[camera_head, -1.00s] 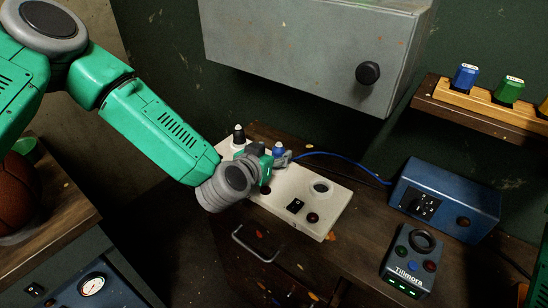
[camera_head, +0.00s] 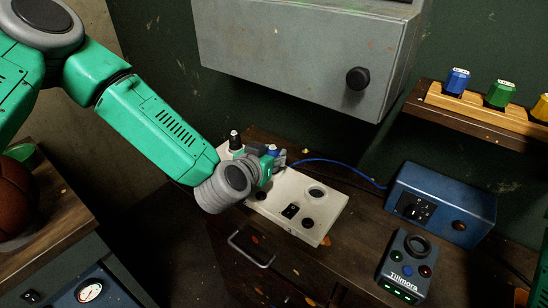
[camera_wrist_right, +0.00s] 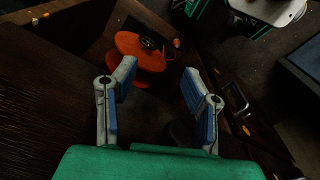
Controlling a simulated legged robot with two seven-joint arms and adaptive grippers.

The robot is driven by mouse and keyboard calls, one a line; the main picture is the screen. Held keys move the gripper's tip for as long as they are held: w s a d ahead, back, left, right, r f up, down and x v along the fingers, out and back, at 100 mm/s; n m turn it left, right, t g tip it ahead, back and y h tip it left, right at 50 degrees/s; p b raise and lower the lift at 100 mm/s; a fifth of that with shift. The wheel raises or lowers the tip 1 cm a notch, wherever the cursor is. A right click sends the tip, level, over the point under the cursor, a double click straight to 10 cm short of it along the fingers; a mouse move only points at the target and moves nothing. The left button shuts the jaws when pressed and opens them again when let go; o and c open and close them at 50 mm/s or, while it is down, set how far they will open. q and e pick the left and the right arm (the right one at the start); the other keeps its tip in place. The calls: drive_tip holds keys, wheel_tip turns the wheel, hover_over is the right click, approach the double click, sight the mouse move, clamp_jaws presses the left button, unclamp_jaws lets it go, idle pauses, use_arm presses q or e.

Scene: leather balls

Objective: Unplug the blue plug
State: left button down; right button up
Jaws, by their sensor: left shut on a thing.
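The blue plug (camera_head: 272,150) stands at the back of the white socket panel (camera_head: 290,200), with a blue cable running from it to the right. My left gripper (camera_head: 276,161) is at the plug and shut on it. My fingers and wrist hide the plug's lower part, so I cannot tell whether it is still seated. My right gripper (camera_wrist_right: 158,95) shows only in the right wrist view. Its fingers are wide apart with nothing between them.
A black plug (camera_head: 235,141) stands left of the blue one. A blue box (camera_head: 442,200) and a Tillmora device (camera_head: 407,265) sit to the right. A grey cabinet (camera_head: 300,50) hangs above. An orange reel (camera_wrist_right: 140,50) lies beyond my right fingers.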

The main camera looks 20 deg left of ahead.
sight(273, 148)
use_arm(q)
wheel_tip(273, 148, up, 8)
drive_tip(key=shift+r, duration=0.15)
drive_tip(key=shift+f+b, duration=0.65)
drive_tip(key=shift+f, duration=0.85)
